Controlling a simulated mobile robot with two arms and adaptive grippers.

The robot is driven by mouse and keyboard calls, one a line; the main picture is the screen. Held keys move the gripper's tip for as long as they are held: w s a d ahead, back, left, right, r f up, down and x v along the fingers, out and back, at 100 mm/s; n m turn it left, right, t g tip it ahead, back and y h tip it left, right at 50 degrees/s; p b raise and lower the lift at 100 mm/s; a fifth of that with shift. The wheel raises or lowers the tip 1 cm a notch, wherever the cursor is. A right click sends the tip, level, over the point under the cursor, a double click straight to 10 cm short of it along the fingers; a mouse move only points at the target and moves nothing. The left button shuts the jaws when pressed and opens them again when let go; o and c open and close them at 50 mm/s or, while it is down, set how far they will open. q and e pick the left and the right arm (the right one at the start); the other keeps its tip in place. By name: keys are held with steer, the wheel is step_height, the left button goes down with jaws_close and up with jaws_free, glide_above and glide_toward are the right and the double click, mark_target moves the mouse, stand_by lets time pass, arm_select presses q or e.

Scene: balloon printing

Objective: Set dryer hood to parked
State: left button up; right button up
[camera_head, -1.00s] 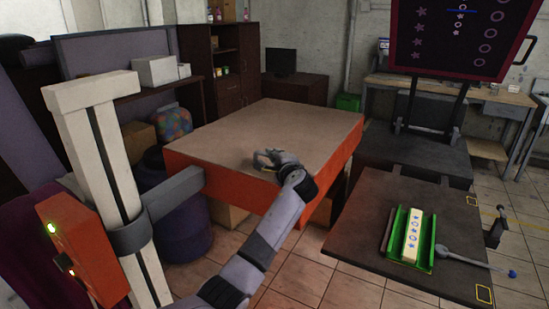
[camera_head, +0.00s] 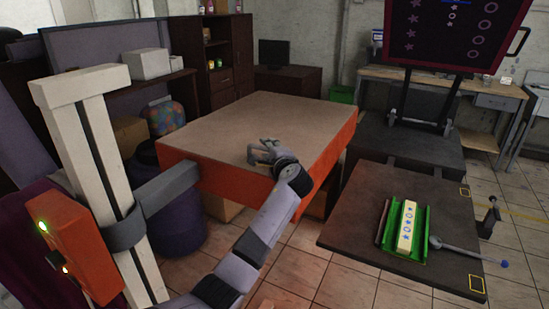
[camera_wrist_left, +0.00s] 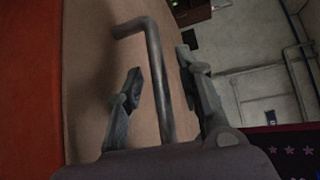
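The dryer hood appears to be the large orange slab with a tan top (camera_head: 230,125), joined by a grey arm (camera_head: 165,192) to a white column (camera_head: 95,150) at the left. My left gripper (camera_head: 262,152) is just over its top near the front edge. In the left wrist view, a dark bent rod handle (camera_wrist_left: 160,75) stands between the fingers of the left gripper (camera_wrist_left: 160,80). The fingers are apart, with gaps on both sides of the rod. The handle is hard to make out in the head view. My right gripper is not in view.
An orange control box (camera_head: 75,245) with a green light is at the lower left. A dark table (camera_head: 350,220) at the right holds a green tray (camera_head: 421,225) with a printed block. A purple drum (camera_head: 180,215) stands under the hood's left side.

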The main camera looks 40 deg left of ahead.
arm_select(q)
steer(key=v, duration=1)
steer(key=shift+s+d, duration=0.25)
steer(key=shift+d, duration=0.05)
